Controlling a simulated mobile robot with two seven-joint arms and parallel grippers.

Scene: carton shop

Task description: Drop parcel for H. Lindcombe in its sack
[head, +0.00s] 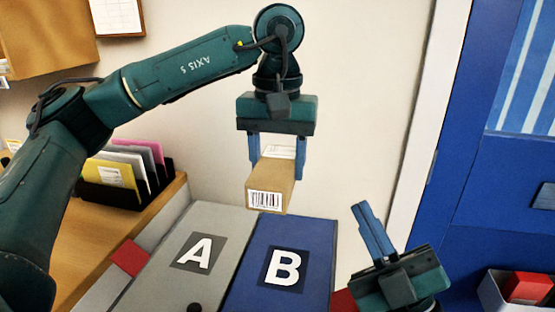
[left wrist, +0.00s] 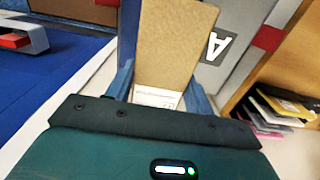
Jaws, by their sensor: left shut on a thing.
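A brown cardboard parcel (head: 271,184) hangs between the blue fingers of my left gripper (head: 275,158), which is shut on it above the lids. A barcode label is on its near end and a white label on top; the name is too small to read. In the left wrist view the parcel (left wrist: 175,45) sits between the fingers, with part of a white label showing. Below are a grey lid marked A (head: 160,262) and a blue lid marked B (head: 318,240), both lying flat; no sack is visible. My right gripper (head: 366,215) is at lower right, its jaw gap unclear.
A wooden desk (head: 100,235) at left bears a black rack (head: 118,193) of coloured envelopes. A blue door (head: 480,190) is at right, with a pale bin (head: 490,295) holding red items below it. The wall behind the parcel is bare.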

